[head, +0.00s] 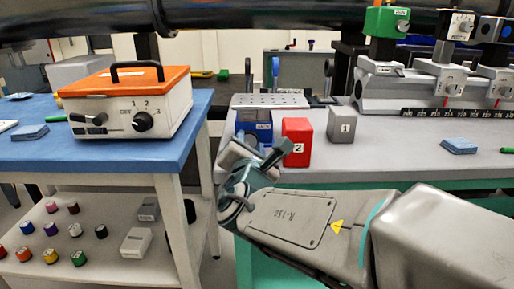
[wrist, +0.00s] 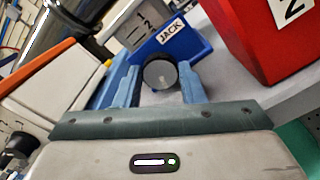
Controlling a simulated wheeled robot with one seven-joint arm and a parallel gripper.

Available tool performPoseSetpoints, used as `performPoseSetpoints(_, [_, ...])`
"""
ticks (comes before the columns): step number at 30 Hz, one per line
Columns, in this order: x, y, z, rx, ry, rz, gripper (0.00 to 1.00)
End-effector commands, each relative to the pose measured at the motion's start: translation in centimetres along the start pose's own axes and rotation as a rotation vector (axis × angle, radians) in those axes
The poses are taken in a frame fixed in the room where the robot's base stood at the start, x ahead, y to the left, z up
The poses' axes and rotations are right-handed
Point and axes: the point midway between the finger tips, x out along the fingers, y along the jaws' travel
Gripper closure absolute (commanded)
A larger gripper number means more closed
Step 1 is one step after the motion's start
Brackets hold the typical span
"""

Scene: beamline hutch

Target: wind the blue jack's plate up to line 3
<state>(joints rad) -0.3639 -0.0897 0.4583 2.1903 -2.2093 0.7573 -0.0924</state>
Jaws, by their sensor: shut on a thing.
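The blue jack (head: 254,127), with a white JACK label, stands at the front of the grey bench. The label also shows on its blue body in the wrist view (wrist: 184,38). A pale perforated plate (head: 270,101) shows above it in the head view. A grey panel (wrist: 130,38) with marks and figures, 1 and 2 among them, sits by the blue body in the wrist view; the plate's level against line 3 cannot be read. My gripper (head: 266,151) is at the jack's front, its fingers shut on a round dark knob (wrist: 160,72) with a grey face.
A red block marked 2 (head: 297,142) stands close right of the jack, with a grey block marked 1 (head: 341,125) beyond it. An orange-lidded box (head: 130,102) sits on the blue table at left.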

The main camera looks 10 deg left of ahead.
Motion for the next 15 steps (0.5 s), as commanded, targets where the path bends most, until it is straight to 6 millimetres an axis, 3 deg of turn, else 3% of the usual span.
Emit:
performPoseSetpoints(4, [0.0, 0.01, -0.02, -0.001, 0.001, 0.0, 0.86])
performPoseSetpoints(5, [0.0, 0.01, -0.02, -0.001, 0.001, 0.0, 0.58])
performPoseSetpoints(7, [0.0, 0.01, -0.02, -0.002, 0.001, 0.0, 0.42])
performPoseSetpoints(15, [0.01, -0.11, -0.09, -0.003, 0.002, -0.002, 0.42])
